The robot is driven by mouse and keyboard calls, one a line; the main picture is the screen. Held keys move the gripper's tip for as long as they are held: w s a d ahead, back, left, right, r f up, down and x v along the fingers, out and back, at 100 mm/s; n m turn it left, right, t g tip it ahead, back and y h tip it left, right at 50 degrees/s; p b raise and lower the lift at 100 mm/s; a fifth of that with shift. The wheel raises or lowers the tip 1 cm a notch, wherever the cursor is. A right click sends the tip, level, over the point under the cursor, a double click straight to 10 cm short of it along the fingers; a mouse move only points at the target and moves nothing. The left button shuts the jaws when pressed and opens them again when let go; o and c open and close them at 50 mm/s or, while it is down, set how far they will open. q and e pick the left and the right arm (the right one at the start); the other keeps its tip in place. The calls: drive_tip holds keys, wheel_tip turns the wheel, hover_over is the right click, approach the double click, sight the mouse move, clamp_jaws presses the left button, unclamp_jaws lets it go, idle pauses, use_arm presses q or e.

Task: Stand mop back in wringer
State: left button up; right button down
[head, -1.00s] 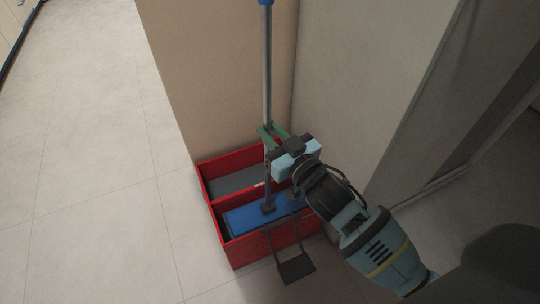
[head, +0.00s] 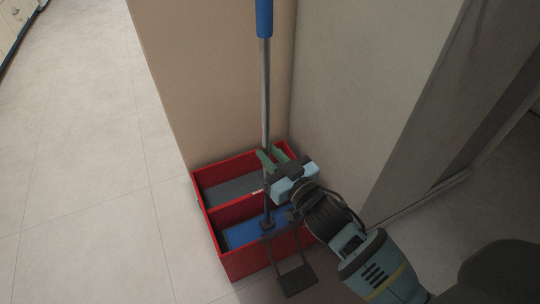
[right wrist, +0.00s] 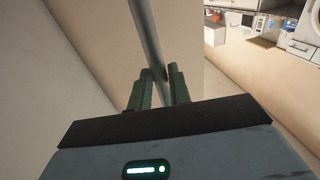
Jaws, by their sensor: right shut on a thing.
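The mop has a grey metal pole (head: 265,95) with a blue grip (head: 264,18) at the top and a flat blue head (head: 245,230) at the bottom. It stands nearly upright, its head down inside the front compartment of the red wringer bucket (head: 218,210). Whether the head touches the bottom is hard to tell. My right gripper (head: 272,156) is shut on the pole, above the bucket. In the right wrist view the pole (right wrist: 147,40) runs down to the green fingers (right wrist: 160,78). My left gripper is not in view.
The bucket stands on pale floor tiles (head: 80,180) against a beige wall (head: 205,80), with a grey wall (head: 360,80) to the right. A dark pedal-like plate (head: 295,280) juts from the bucket's front. Open floor lies to the left.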

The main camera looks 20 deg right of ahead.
drive_tip(key=shift+f, duration=0.1)
drive_tip(key=c, duration=1.3)
unclamp_jaws()
drive_tip(key=shift+s, duration=0.25)
drive_tip(key=p+v, duration=0.3)
drive_tip(key=v, duration=0.8)
drive_tip(key=shift+s, duration=0.25)
drive_tip(key=shift+d, duration=0.15)
